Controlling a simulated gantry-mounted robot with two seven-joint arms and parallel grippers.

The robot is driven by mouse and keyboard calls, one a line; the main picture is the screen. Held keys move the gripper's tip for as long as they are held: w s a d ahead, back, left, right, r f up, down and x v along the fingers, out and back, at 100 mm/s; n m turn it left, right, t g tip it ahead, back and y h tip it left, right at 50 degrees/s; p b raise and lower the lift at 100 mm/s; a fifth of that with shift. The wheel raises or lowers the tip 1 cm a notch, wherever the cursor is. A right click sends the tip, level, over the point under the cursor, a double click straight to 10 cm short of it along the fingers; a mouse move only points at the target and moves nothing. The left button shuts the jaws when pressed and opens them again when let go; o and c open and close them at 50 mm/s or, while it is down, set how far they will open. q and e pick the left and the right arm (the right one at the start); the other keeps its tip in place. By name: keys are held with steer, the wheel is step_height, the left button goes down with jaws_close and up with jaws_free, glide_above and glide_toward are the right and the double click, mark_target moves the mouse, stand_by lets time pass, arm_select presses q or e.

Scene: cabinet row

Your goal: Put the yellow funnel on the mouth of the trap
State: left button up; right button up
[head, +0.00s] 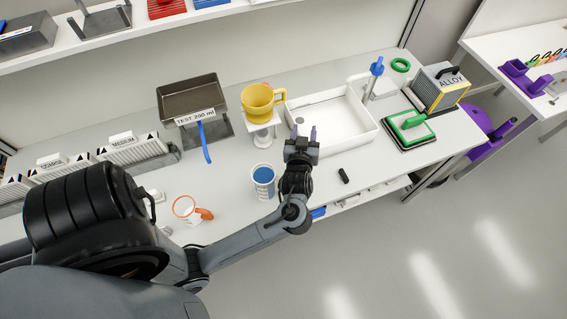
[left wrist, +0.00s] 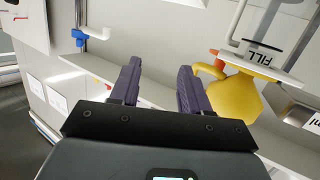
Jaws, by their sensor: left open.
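The yellow funnel (head: 262,102), with a loop handle, sits upright on a small white stand (head: 262,137) at the back of the worktop. In the left wrist view the funnel (left wrist: 238,100) is to the right of the fingers, beside a white plate marked FILL (left wrist: 262,55). My left gripper (head: 303,133) is open and empty, in front of the funnel and to its right, not touching it. Its two dark fingers also show in the left wrist view (left wrist: 157,85). I cannot tell which thing is the trap. My right gripper is not in view.
A white basin (head: 372,130) lies right of the funnel, with a blue-topped fixture (head: 376,68) behind. A blue-filled cup (head: 263,182) and a white cup with an orange handle (head: 187,209) stand near my left arm. A TEST 200 ml tray (head: 191,98) is left of the funnel.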

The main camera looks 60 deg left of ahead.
arm_select(q)
steer(key=s+d+f+m+g+h, duration=0.1)
steer(key=s+d+f+m+h, duration=0.2)
steer(key=s+d+m+h, duration=0.4)
steer(key=s+d+f+m+g+h, duration=0.25)
steer(key=d+h, duration=0.25)
steer(key=d, duration=0.4)
steer(key=s+d+f+m+g, duration=0.1)
steer(key=s+d+m+g, duration=0.1)
steer(key=s, duration=0.7)
steer(key=shift+m+g, duration=0.45)
steer(key=shift+m, duration=0.2)
steer(key=shift+d, duration=0.1)
